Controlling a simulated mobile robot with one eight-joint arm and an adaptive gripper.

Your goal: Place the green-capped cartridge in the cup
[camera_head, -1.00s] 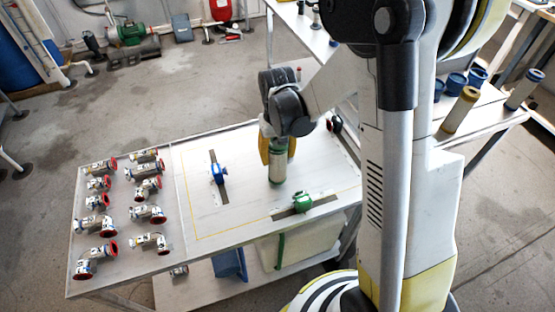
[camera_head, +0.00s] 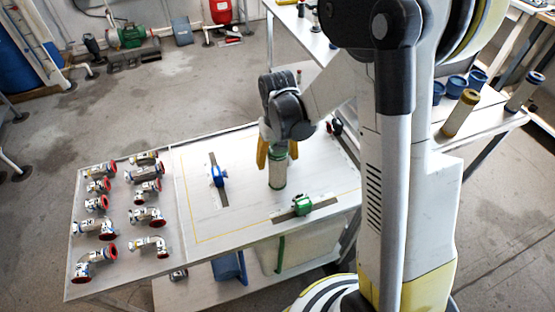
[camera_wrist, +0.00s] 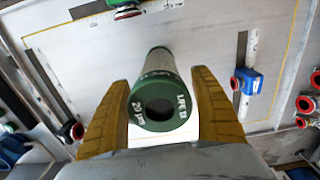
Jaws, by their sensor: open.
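The green-capped cartridge (camera_head: 278,174) stands upright on the grey table, a pale cylinder with green end rings. In the wrist view its green cap (camera_wrist: 161,105), with white lettering and a dark centre hole, faces the camera. My gripper (camera_head: 278,153) is above it with its yellow fingers spread. In the wrist view the fingers lie on either side of the cap, with my gripper (camera_wrist: 160,112) open and a small gap visible. Several blue cups (camera_head: 456,83) stand on the right-hand bench; I cannot tell which cup is meant.
A yellow-capped cartridge (camera_head: 460,112) and a blue-capped one (camera_head: 524,90) stand on the right-hand bench.

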